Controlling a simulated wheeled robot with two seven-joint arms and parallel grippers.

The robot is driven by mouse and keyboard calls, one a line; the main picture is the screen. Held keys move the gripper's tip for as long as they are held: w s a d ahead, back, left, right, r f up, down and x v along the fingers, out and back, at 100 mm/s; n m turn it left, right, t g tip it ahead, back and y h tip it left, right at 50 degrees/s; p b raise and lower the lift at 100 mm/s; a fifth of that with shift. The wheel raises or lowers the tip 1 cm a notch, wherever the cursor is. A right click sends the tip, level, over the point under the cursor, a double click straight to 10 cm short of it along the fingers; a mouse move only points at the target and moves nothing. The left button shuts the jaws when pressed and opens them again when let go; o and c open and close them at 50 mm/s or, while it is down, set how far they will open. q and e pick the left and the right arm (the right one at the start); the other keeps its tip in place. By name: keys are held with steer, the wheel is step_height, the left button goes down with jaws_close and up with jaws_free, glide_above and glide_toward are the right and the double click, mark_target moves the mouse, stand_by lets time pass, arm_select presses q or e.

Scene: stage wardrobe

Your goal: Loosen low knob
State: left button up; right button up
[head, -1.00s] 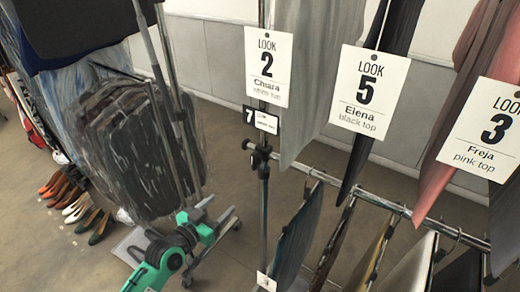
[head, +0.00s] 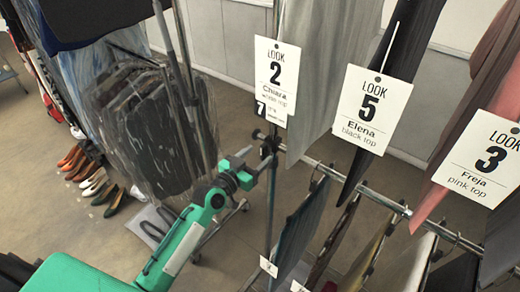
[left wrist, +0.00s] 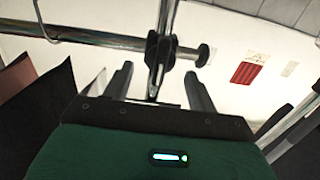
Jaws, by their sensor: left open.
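The low knob (head: 267,148) is a small dark piece on the clamp where the rack's lower rail meets its upright post. In the left wrist view the dark clamp and knob (left wrist: 158,52) lie just beyond the fingertips, between them sideways. My left gripper (head: 255,163) is beside the post, a little left of and below the knob. Its two dark fingers (left wrist: 157,78) are apart with nothing held between them. Whether a finger touches the clamp cannot be told. My right gripper is in no view.
The lower rail (head: 340,182) carries several garments to the right. Paper tags, such as the Look 2 card (head: 275,80), hang above on the near side. A bagged garment rack (head: 150,120) stands left, with shoes (head: 95,180) on the floor.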

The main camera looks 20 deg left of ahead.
arm_select(q)
steer(key=shift+x, duration=1.1)
steer(key=c, duration=1)
